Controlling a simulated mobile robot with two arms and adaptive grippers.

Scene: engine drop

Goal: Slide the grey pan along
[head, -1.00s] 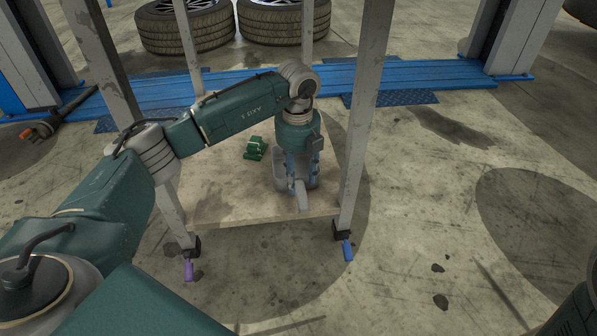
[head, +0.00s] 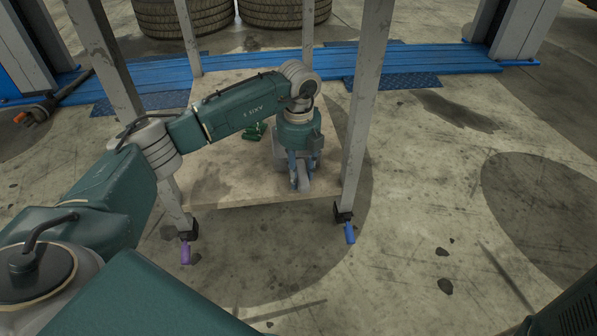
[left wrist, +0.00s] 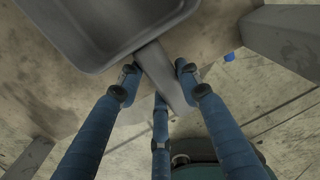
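The grey pan (left wrist: 98,28) lies on a low wooden board between grey posts. In the head view its handle (head: 304,180) points toward me near the board's front edge, and my gripper hides much of the pan. My left gripper (left wrist: 158,72) has blue fingers on both sides of the handle (left wrist: 164,78), with visible gaps, so it looks open. A third finger is close to the handle's lower end. In the head view the left gripper (head: 299,180) points down over the handle. My right gripper is not in view.
A small green object (head: 255,131) lies on the board (head: 225,190) left of the pan. Posts stand around the board, with a purple clamp handle (head: 185,253) and a blue one (head: 349,233) at the front. Tyres (head: 285,12) are behind.

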